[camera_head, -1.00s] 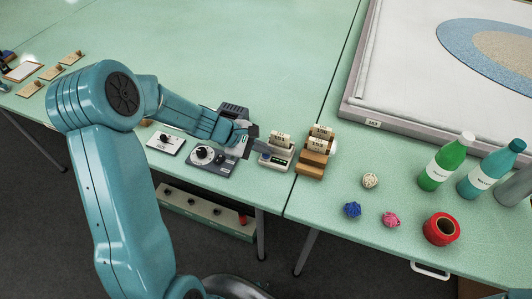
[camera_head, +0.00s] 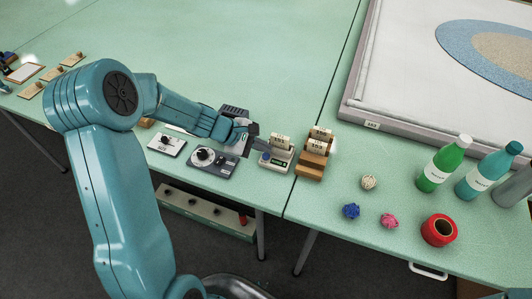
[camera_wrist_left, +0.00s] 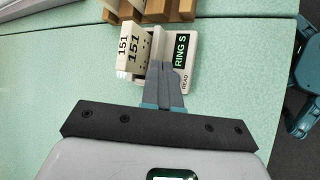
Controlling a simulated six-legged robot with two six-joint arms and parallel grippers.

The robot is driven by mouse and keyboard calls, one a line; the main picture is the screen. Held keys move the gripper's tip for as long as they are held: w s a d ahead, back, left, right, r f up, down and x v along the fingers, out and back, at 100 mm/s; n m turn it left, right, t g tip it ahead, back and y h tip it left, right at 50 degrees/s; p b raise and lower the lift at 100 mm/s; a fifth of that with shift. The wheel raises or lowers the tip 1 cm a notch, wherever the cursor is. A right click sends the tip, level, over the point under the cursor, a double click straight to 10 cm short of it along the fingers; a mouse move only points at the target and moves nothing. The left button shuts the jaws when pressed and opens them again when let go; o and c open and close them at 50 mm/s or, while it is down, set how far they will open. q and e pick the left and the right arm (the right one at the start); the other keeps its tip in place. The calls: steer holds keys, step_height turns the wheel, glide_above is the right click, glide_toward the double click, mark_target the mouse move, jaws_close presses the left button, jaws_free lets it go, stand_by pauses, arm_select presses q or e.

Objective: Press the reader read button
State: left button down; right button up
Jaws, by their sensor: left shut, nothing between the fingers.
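The reader (camera_head: 277,158) is a small pale box on the green table, with a card marked 151 standing in its slot. In the left wrist view, the reader (camera_wrist_left: 188,80) has a lit display (camera_wrist_left: 181,51) reading "RING S" and a "READ" label. A blue button (camera_head: 265,157) shows on its left end in the head view. My left gripper (camera_head: 266,147) is shut and empty, its fingertips at the reader's near side, close to the button. In the wrist view its fingers (camera_wrist_left: 168,72) overlap the reader and hide the button; contact cannot be told. My right gripper is not in view.
A wooden card rack (camera_head: 313,158) stands right beside the reader. A dial device (camera_head: 205,158) and a white switch plate (camera_head: 166,144) lie to the left. Yarn balls, red tape (camera_head: 438,230) and bottles (camera_head: 440,165) are to the right. A framed panel (camera_head: 400,110) lies behind.

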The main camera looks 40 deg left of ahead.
mark_target(263, 157)
arm_select(q)
steer(key=shift+r, duration=0.1)
step_height(263, 157, up, 5)
steer(key=p, duration=0.4)
stand_by(0.8)
